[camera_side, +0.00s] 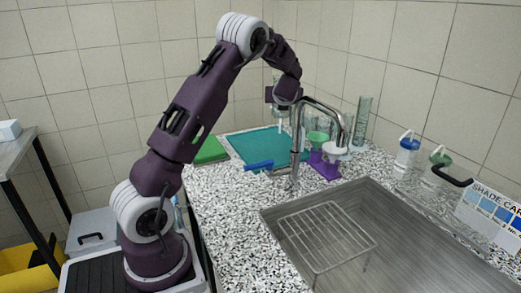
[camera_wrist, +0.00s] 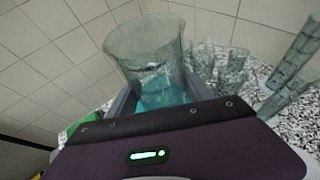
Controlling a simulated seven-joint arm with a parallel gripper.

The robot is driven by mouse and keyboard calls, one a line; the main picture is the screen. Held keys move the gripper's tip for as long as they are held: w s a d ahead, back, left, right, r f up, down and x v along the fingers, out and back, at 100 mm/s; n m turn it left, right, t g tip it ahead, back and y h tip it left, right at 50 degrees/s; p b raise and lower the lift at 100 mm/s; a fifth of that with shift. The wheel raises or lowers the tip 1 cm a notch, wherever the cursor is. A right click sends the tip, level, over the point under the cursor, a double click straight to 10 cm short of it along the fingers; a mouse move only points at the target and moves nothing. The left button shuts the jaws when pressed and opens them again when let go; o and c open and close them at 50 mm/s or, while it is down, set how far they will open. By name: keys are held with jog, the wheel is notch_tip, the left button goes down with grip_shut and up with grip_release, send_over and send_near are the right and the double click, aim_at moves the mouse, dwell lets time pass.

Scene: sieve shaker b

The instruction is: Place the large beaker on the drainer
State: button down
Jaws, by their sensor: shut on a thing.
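A large clear glass beaker (camera_wrist: 146,48) stands between the two fingers of my gripper (camera_wrist: 162,92) in the wrist view, with its wide rim up and away from the palm. The fingers are shut on its sides. In the side view my gripper (camera_side: 281,106) is small, above the teal mat behind the tap. The beaker is hard to make out there. The drainer (camera_side: 326,236) is a wire rack in the sink at the front, well apart from my gripper and with nothing on it.
A tall curved tap (camera_side: 297,150) rises between my gripper and the sink (camera_side: 400,240). Glassware and a purple stand (camera_side: 324,166) are right of the teal mat (camera_side: 255,147). Lidded jugs (camera_side: 406,150) and a shade card (camera_side: 490,212) line the right wall.

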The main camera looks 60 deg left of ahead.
jog(key=shift+n+g+y, duration=0.4)
jog(key=shift+n+g, duration=0.1)
jog(key=shift+n, duration=0.2)
jog(key=s+a+f, duration=0.1)
jog(key=f, duration=0.4)
jog(key=s+a+f, duration=0.1)
jog(key=s+f, duration=0.1)
jog(key=f, duration=0.3)
jog(key=s+a+f, duration=0.1)
jog(key=a+f, duration=0.1)
jog(key=f, duration=0.3)
jog(key=shift+s+a+f, duration=0.1)
jog(key=shift+s+f, duration=0.1)
jog(key=shift+s, duration=0.2)
jog(key=shift+c, duration=2.1)
grip_release()
